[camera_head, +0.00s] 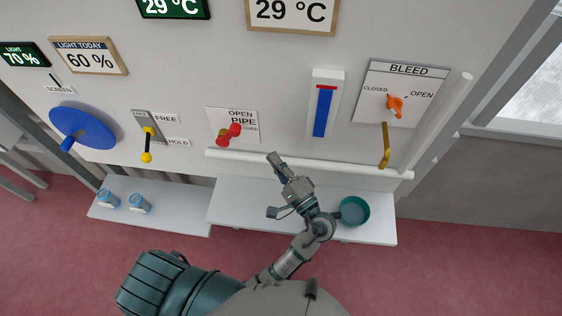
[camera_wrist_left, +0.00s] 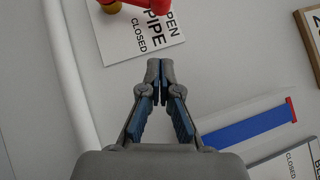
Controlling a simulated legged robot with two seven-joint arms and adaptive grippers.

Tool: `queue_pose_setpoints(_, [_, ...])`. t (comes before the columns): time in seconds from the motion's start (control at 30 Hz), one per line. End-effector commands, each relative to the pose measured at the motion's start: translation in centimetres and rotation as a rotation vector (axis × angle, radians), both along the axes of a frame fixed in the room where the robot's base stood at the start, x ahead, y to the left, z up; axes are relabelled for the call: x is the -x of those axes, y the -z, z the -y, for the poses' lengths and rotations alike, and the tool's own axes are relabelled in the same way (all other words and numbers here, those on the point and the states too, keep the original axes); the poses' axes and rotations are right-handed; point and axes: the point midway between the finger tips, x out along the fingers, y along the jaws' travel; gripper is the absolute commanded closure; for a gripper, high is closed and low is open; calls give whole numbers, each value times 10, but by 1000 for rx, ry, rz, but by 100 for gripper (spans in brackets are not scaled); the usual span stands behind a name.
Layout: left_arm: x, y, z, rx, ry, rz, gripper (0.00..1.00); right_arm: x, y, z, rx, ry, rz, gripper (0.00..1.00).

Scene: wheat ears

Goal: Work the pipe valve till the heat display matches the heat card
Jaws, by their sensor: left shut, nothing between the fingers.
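The pipe valve has a red handle (camera_head: 229,133) with a brass-coloured part, on a plate (camera_head: 248,115) lettered OPEN, PIPE, CLOSED. The dark heat display (camera_head: 174,8) reads 29 °C in light figures; its top is cut off. The wood-framed heat card (camera_head: 292,14) also reads 29 °C. My left gripper (camera_head: 272,157) is shut and empty, below and right of the valve, apart from it. In the left wrist view the shut fingertips (camera_wrist_left: 159,68) point toward the valve plate (camera_wrist_left: 148,38); the red handle (camera_wrist_left: 135,4) is cut by the top edge. My right gripper is out of view.
A white pipe (camera_head: 310,165) runs along the wall below the valve. Right are a blue gauge (camera_head: 323,112) and an orange BLEED valve (camera_head: 394,104). Left are a yellow-knobbed lever (camera_head: 148,145) and a blue wheel (camera_head: 82,127). A teal bowl (camera_head: 354,211) stands on the shelf (camera_head: 375,232).

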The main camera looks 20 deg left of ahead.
Motion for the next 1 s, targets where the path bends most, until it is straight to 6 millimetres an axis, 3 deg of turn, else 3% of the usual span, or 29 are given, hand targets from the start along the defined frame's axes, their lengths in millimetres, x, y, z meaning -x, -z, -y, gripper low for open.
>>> queue_pose_setpoints(0.27, [-32, -19, -44, -6, -2, 3, 100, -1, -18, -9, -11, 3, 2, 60])
queue_pose_setpoints(0.5, [-25, -28, -73, -5, 1, 2, 100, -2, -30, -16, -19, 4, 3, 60])
queue_pose_setpoints(1.0, [-23, -30, -83, 3, 1, 1, 100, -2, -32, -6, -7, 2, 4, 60])
